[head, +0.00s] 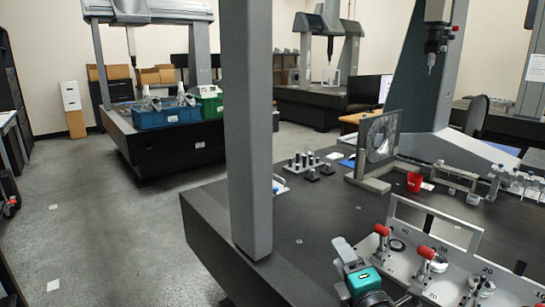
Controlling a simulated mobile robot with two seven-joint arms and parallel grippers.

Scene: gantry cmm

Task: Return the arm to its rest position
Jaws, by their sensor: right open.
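My right gripper (346,252) shows at the bottom centre of the head view, with grey fingers and a teal-topped body. It is open, and I see nothing between its fingers. It is over the near part of the dark granite table (330,222), just left of a grey fixture plate (450,282) with red-handled toggle clamps (426,253). The picture does not show clearly whether it touches the plate. The rest of my right arm is mostly cut off by the bottom edge. My left gripper is not in view.
A thick grey gantry column (246,130) rises left of my right gripper. A white frame (435,222) stands behind the clamps. A red cup (414,182), an upright square plate (378,138) and black pins (303,161) stand farther back. Open floor (110,225) lies left.

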